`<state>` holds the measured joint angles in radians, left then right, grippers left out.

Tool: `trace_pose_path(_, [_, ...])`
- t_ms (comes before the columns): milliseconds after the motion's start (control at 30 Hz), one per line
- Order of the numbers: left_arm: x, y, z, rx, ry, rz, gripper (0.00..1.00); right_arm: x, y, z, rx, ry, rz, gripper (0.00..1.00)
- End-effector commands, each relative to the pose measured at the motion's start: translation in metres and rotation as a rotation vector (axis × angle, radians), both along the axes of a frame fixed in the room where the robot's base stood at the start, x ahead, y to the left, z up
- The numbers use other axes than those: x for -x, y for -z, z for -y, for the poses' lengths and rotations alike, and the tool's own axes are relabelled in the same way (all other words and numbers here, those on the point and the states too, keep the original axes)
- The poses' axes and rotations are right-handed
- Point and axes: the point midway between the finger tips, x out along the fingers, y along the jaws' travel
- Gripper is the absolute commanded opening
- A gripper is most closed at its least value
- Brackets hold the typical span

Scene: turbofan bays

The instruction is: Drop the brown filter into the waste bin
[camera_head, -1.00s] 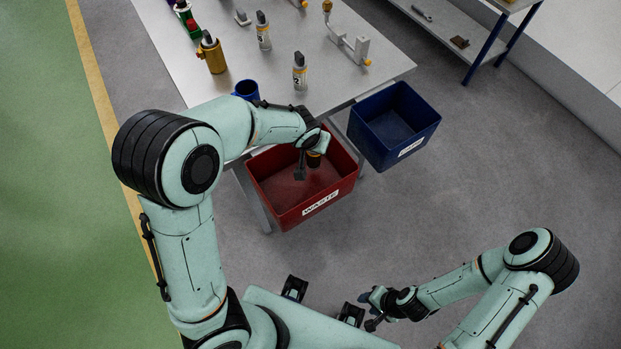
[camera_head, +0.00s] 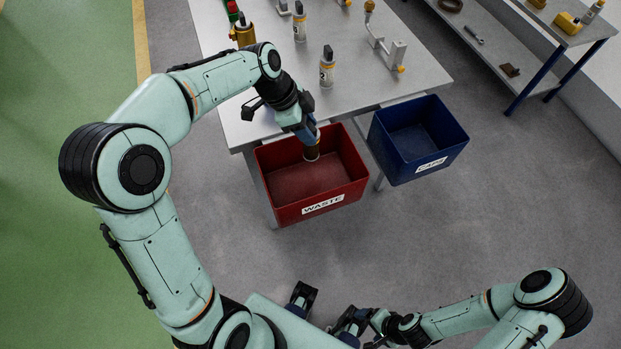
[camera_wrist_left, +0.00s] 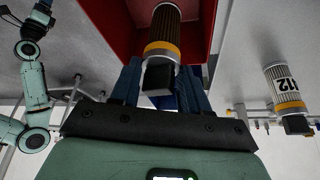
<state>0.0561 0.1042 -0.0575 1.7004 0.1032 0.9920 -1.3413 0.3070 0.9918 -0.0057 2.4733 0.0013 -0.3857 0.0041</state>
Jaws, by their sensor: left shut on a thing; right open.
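My left gripper (camera_head: 309,140) is shut on the brown filter (camera_head: 312,154), at the back part of the red waste bin's opening. In the left wrist view the brown filter (camera_wrist_left: 165,32) shows its pleated body, yellow band and dark end block between the fingers (camera_wrist_left: 160,82). The red waste bin (camera_head: 352,192) carries a WASTE label on its front wall. It also fills the upper middle of the left wrist view (camera_wrist_left: 120,25), behind the filter. My right gripper (camera_head: 368,328) is open at the bottom, far from the bin; its fingertips are hard to make out.
A blue CAPS bin (camera_head: 400,168) stands to the right of the waste bin. The grey table (camera_head: 350,75) behind holds a numbered canister (camera_head: 327,67), another canister (camera_head: 299,22), a gold cylinder (camera_head: 243,35) and a bracket (camera_head: 385,45). A shelf rack (camera_head: 520,70) stands at right.

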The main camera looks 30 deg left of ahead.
Motion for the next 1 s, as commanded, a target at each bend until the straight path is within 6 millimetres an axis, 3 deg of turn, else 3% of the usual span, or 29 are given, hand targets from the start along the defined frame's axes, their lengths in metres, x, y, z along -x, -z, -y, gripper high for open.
trace_pose_path(100, [0.003,-0.015,-0.001,-0.001,0.133,0.002,0.00,0.001,0.004,0.000,0.001,0.000,-0.002,0.86])
trace_pose_path(267, [0.007,-0.021,0.000,-0.002,0.204,-0.001,0.00,0.002,0.006,0.000,0.000,0.000,-0.002,0.86])
trace_pose_path(800, [0.007,0.032,0.001,-0.003,0.206,-0.003,0.00,0.010,0.043,0.000,0.001,0.002,-0.007,0.86])
trace_pose_path(1000, [0.007,0.038,0.001,-0.002,0.205,-0.002,0.00,0.010,0.046,0.000,0.001,0.003,-0.005,0.86])
